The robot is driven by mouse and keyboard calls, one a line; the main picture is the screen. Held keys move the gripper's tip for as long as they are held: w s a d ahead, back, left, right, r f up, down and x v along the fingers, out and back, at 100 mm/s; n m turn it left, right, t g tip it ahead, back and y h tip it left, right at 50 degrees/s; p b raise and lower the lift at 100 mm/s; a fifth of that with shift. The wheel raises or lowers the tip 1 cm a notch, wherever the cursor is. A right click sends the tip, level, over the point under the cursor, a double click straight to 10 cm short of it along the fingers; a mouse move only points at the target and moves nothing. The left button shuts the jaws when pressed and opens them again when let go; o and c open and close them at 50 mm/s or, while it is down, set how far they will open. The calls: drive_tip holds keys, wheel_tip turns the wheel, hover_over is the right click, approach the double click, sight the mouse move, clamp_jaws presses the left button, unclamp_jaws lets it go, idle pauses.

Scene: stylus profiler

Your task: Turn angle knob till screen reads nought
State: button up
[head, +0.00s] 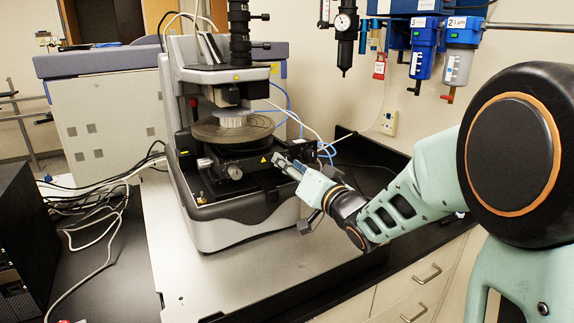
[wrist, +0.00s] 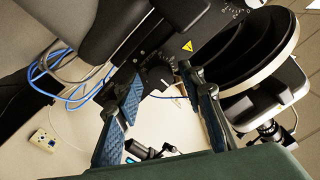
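The stylus profiler (head: 235,205) stands on the bench, with a round stage (head: 212,132) in its middle. A small black knob (wrist: 158,76) on the profiler's side shows in the wrist view, just beyond and between my fingertips; I take it as the angle knob. In the head view my gripper (head: 284,163) hides it. My gripper (wrist: 160,82) is open, its two blue-padded fingers on either side of the knob; I cannot tell if they touch it. Another round dark knob (head: 235,172) is on the front. No readable screen is in view.
Blue tubes (head: 290,112) and white cables run behind the profiler. Filter units (head: 423,52) and a gauge (head: 342,22) hang on the wall. A black box (head: 25,235) and loose cables (head: 100,215) lie at left. The light plate (head: 240,270) before the profiler is clear.

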drive_tip(key=shift+w+a, duration=0.2)
drive_tip(key=shift+w, duration=0.1)
drive_tip(key=shift+c, duration=0.3)
clamp_jaws()
drive_tip(key=shift+r+m+p, duration=0.25)
drive_tip(key=shift+m+p, duration=0.55)
drive_tip(key=shift+p, duration=0.05)
drive_tip(key=m+p, duration=0.4)
drive_tip(key=m, duration=0.2)
drive_tip(key=shift+d+p, duration=0.1)
drive_tip(key=shift+p, duration=0.2)
drive_tip(key=shift+f+m+p, duration=0.25)
drive_tip(key=shift+m+p, duration=0.1)
drive_tip(key=shift+m, duration=0.45)
drive_tip(key=shift+o, duration=0.8)
unclamp_jaws()
